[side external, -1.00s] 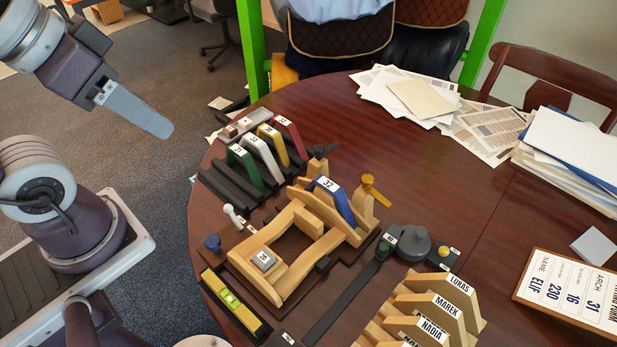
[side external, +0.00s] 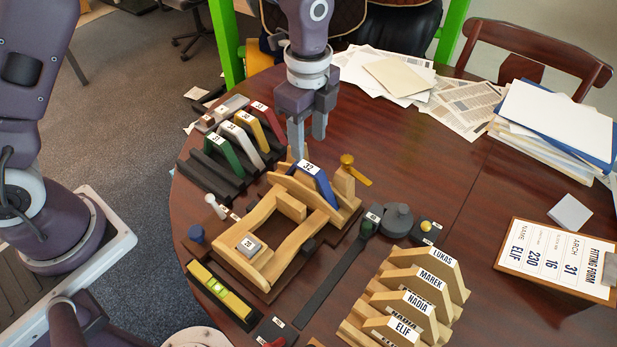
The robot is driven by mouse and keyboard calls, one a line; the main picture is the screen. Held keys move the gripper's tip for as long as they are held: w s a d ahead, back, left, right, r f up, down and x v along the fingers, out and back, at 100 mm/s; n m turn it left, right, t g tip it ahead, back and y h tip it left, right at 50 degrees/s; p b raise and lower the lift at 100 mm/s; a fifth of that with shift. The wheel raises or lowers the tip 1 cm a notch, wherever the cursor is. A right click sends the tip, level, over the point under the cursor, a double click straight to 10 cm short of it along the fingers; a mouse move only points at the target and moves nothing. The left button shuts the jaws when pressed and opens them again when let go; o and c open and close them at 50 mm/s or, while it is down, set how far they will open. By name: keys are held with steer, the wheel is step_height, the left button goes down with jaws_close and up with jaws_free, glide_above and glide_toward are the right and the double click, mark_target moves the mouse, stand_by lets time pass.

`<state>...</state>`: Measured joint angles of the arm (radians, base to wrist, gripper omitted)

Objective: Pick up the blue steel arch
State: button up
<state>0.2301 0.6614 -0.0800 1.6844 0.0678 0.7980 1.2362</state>
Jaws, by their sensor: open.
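The blue steel arch (side external: 322,185), with a white label that reads 32, sits on the wooden saddle-tree fixture (side external: 265,213), at its upper right end. My gripper (side external: 307,135) is above and behind the arch, pointing down, with its two fingers apart and nothing between them. The exact gap in depth cannot be told.
A dark rack (side external: 208,170) holds green, white, yellow and red arches left of the fixture. Wooden name-labelled pieces (side external: 425,285), a level (side external: 222,292) and a fitting-form clipboard (side external: 553,262) lie nearer.

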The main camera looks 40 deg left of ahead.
mark_target(308, 167)
step_height(308, 167, down, 6)
steer(key=shift+f, duration=0.25)
jaws_close()
stand_by(1.3)
